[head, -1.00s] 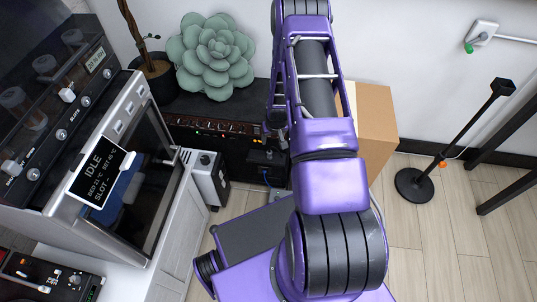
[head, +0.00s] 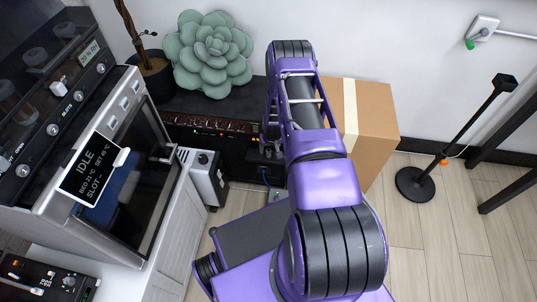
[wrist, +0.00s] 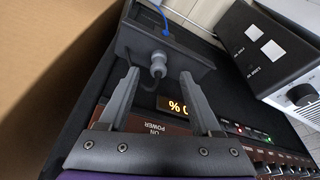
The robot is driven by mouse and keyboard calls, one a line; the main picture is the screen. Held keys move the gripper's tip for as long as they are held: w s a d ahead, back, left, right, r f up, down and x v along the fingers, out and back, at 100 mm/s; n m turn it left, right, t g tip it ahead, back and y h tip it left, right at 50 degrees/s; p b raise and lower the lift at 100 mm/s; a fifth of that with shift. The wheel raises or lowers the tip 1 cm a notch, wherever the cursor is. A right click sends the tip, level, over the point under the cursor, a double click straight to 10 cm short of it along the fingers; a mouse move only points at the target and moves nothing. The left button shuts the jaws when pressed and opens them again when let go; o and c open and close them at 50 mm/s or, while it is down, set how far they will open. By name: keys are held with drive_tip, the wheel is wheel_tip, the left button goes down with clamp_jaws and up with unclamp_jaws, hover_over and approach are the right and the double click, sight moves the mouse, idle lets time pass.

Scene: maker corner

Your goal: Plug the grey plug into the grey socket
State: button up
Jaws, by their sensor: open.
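My gripper (wrist: 158,74) is open in the wrist view, with its two dark grey fingers spread. Between and just beyond the fingertips is a small grey rounded plug-like piece (wrist: 158,66), with nothing gripped. It sits against a dark box-shaped holder (wrist: 190,62). A blue cable (wrist: 164,22) runs at the holder's far side. I cannot tell for sure whether the grey piece is the plug or part of the socket. In the head view the dark holder (head: 263,157) shows beside my arm, which hides my gripper. No separate grey socket can be made out.
A black amplifier-like unit (head: 205,124) with knobs and lights stands below a succulent (head: 212,52). A cardboard box (head: 370,115) stands right of my arm. A white-and-black device (head: 206,178) stands left. A wall outlet (head: 484,26) holds something green.

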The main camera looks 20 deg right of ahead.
sight(269, 150)
drive_tip(key=x, duration=0.1)
drive_tip(key=b+x, duration=0.1)
drive_tip(key=x, duration=0.3)
drive_tip(key=shift+w+d, duration=0.15)
drive_tip(key=shift+w, duration=0.15)
drive_tip(key=shift+c, duration=0.2)
clamp_jaws()
